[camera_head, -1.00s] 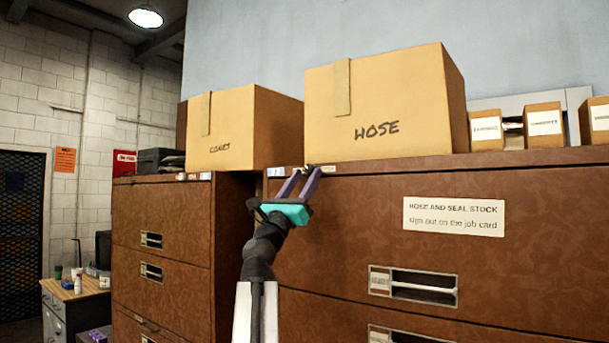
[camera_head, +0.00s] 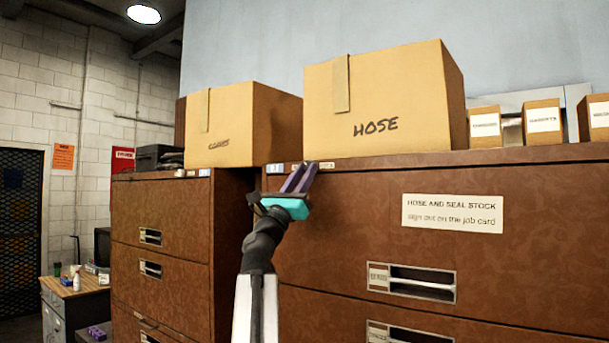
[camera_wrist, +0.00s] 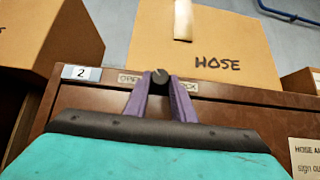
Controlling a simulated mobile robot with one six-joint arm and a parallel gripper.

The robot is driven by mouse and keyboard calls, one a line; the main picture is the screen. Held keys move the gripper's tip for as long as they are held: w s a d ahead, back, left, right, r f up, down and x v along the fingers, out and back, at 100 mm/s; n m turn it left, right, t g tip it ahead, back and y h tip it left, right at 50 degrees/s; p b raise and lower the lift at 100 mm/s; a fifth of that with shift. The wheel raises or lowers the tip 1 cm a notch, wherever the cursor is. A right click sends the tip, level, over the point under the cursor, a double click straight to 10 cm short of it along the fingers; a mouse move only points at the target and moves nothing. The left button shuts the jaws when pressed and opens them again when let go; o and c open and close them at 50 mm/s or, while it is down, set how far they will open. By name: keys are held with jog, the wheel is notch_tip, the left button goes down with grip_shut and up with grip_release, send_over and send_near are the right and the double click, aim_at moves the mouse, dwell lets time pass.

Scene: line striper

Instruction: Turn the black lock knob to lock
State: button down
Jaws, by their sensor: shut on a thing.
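The black lock knob (camera_wrist: 160,77) sits at the top edge of the brown filing cabinet (camera_wrist: 85,97), in the middle of a pale label strip whose left part reads OPEN and whose right part is partly covered. My gripper (camera_wrist: 160,84) has its two purple fingers on either side of the knob, shut on it. In the head view my gripper (camera_head: 300,172) reaches up to the cabinet's top left corner, and its fingers hide the knob there. The knob's exact turn is hard to tell.
A HOSE box (camera_head: 385,105) stands on the cabinet just above the gripper. Another carton (camera_head: 232,130) stands on the neighbouring cabinet to the left. A small "2" tag (camera_wrist: 81,73) is left of the knob. A drawer handle (camera_head: 412,282) and a white sign (camera_head: 452,213) lie to the right.

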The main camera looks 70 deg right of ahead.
aim_at(304, 165)
jog(key=shift+w+d+m+g+b, duration=0.1)
jog(key=shift+w+m+g+b, duration=0.05)
jog(key=shift+m+g+b, duration=0.2)
jog(key=m+g+y+b, duration=0.1)
jog(key=m+g, duration=0.1)
jog(key=m+g+y+b, duration=0.1)
jog(key=m+g, duration=0.1)
jog(key=m, duration=0.1)
jog(key=w+m+g+y+b, duration=0.1)
jog(key=m+g+y+b, duration=0.1)
jog(key=m+g, duration=0.1)
jog(key=shift+d+r+m, duration=0.15)
jog(key=shift+m, duration=0.1)
jog(key=m+y+p, duration=0.3)
jog(key=m+y, duration=0.1)
jog(key=m, duration=0.1)
jog(key=r+m+y+p, duration=0.1)
jog(key=m+y+p, duration=0.2)
jog(key=m, duration=0.3)
jog(key=r+m+g+y+p, duration=0.1)
jog(key=m+y+p, duration=0.2)
jog(key=m+y, duration=0.2)
jog(key=shift+w+r+m+y+p, duration=0.1)
jog(key=shift+w+m+y+p, duration=0.2)
jog(key=shift+w+m+p, duration=0.1)
jog(key=shift+m+p, duration=0.3)
jog(key=shift+p, duration=0.15)
jog(key=shift+f+t, duration=0.25)
